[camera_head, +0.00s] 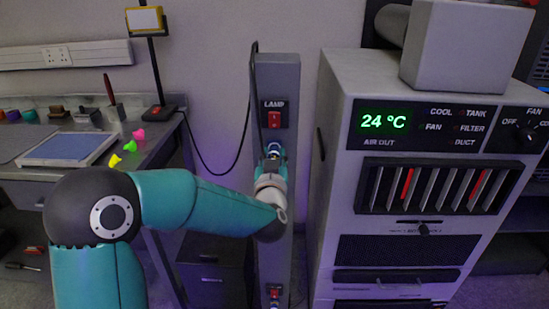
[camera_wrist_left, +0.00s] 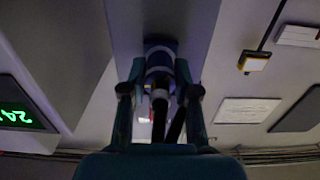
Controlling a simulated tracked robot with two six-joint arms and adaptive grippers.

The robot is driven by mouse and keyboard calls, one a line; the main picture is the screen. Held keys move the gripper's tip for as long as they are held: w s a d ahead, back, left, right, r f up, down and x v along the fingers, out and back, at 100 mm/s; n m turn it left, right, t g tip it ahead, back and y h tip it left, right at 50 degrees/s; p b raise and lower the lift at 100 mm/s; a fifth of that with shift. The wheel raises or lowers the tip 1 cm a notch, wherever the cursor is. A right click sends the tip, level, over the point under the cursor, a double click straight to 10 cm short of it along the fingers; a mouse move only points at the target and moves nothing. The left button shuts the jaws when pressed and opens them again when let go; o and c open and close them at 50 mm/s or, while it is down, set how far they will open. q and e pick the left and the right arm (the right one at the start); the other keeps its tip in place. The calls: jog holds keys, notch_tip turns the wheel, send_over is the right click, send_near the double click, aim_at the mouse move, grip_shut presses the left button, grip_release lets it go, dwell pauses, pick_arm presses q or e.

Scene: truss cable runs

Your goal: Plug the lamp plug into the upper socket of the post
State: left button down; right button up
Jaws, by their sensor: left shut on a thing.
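The grey post (camera_head: 277,80) stands upright at the middle, with a red switch under the label LAMP (camera_head: 274,117). My left gripper (camera_head: 272,160) is in front of the post just below this switch, shut on the lamp plug. In the left wrist view the plug (camera_wrist_left: 160,62) is a dark cylinder with a blue-grey band between the two fingers (camera_wrist_left: 160,95), pointing at the post face (camera_wrist_left: 165,22). The upper socket is hidden behind the plug and gripper. I cannot tell whether the plug is seated or just in front of it. My right gripper is out of view.
A second red fitting (camera_head: 274,293) sits low on the post. A large grey cabinet (camera_head: 338,150) stands close on the right.

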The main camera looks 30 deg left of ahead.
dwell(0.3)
pick_arm(q)
jog(key=shift+w+a, duration=0.2)
jog(key=shift+w, duration=0.1)
dwell(0.3)
jog(key=shift+r+m, duration=0.2)
jog(key=shift+m, duration=0.2)
jog(key=shift+m+p, duration=0.7)
jog(key=shift+m, duration=0.2)
jog(key=shift+a+r+m+p, duration=0.1)
jog(key=shift+r+m+p, duration=0.05)
jog(key=shift+m+p, duration=0.65)
jog(key=shift+w+m, duration=0.1)
jog(key=shift+m, duration=0.5)
